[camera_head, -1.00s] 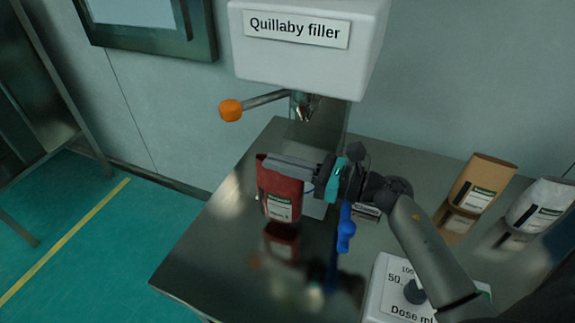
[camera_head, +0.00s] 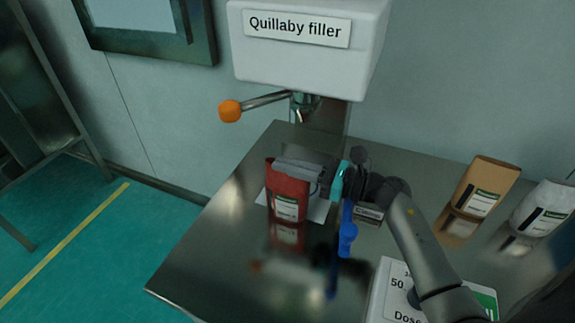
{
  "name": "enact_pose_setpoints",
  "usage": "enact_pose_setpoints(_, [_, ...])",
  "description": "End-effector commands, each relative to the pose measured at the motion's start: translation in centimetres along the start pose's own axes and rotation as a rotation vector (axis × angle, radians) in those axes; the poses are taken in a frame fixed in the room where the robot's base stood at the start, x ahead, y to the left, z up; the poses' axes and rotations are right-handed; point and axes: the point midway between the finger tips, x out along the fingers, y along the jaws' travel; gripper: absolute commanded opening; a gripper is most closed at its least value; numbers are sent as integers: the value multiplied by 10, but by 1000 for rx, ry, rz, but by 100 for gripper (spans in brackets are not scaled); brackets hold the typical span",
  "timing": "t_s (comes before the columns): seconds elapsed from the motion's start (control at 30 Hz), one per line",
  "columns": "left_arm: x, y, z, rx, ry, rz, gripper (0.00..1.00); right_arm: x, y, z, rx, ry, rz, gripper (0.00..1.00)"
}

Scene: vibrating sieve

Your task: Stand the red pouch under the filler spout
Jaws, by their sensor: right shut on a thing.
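The red pouch (camera_head: 287,193) is upright near a white pad (camera_head: 319,210) on the steel table, below and slightly in front of the filler spout (camera_head: 303,113). My right gripper (camera_head: 297,171) comes from the right and is shut on the top of the pouch. Whether the pouch's base touches the surface is hard to tell. The spout hangs under the white Quillaby filler housing (camera_head: 305,45). My left gripper is not in view.
An orange-knobbed lever (camera_head: 231,111) sticks out left of the spout. A brown pouch (camera_head: 485,186) and a white pouch (camera_head: 542,208) stand at the right. A white dose box (camera_head: 390,292) with a dial sits at the front right. The table's left front is clear.

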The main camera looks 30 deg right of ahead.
Motion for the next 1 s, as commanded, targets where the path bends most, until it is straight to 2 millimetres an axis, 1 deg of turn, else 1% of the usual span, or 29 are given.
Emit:
enact_pose_setpoints(0.03, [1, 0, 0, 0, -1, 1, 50, 0, 0, -1, 1, 1, 0, 10])
enact_pose_setpoints(0.27, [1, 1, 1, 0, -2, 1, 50, 0, 0, -1, 1, 1, 0, 36])
enact_pose_setpoints(0.53, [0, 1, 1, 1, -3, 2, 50, 0, 0, 0, 1, 0, 0, 37])
enact_pose_setpoints(0.63, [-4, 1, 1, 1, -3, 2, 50, 0, 0, 4, 1, 0, 0, 37])
enact_pose_setpoints(0.77, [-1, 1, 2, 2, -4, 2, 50, -21, 0, 0, 1, 5, -3, 37])
enact_pose_setpoints(1.0, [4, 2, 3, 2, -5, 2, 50, -74, 0, 0, 1, 5, -2, 37])
